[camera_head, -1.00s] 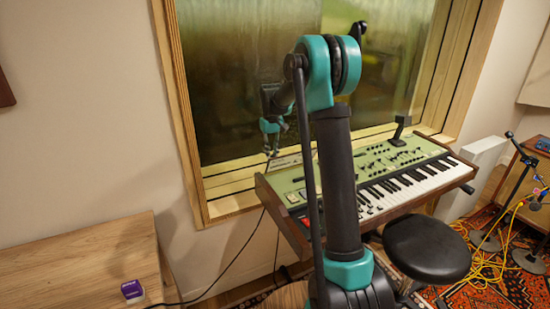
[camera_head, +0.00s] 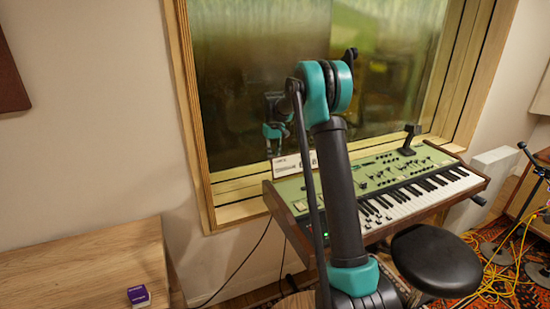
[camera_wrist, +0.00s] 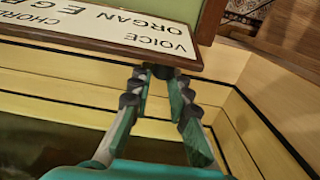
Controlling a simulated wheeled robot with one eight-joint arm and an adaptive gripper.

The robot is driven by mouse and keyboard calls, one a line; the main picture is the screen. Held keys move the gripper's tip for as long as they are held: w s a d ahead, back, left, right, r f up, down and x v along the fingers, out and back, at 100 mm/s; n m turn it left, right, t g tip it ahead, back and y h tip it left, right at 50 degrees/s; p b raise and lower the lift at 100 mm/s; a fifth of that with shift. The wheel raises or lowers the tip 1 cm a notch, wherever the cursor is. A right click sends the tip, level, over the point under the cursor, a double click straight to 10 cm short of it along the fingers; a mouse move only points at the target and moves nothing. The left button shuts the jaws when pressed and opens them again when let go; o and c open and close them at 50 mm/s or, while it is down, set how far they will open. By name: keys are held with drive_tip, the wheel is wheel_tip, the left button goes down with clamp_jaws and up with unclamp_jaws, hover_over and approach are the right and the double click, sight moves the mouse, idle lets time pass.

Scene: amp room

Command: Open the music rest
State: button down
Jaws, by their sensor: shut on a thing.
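The music rest is a white lettered panel with a wooden edge, seen in the head view (camera_head: 286,168) at the back of the green keyboard (camera_head: 375,177). It stands raised there, its lettered face toward me. In the wrist view the panel (camera_wrist: 95,22) fills the top, its lettering upside down. My gripper (camera_wrist: 160,72) has its fingertips together on the panel's wooden edge, near the end of the lettering. In the head view my arm covers part of the panel's right side, and the fingertips cannot be made out clearly.
A window with a wooden frame (camera_head: 192,120) is close behind the keyboard. A black round stool (camera_head: 436,260) stands in front of it. A wooden table (camera_head: 85,265) with a small purple box (camera_head: 138,296) is at left. Cables and stands are at right.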

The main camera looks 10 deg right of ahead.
drive_tip(key=shift+w+f, duration=0.1)
idle(0.3)
drive_tip(key=c, duration=1.4)
unclamp_jaws()
wheel_tip(320, 180, up, 12)
drive_tip(key=shift+w+a+r, duration=0.1)
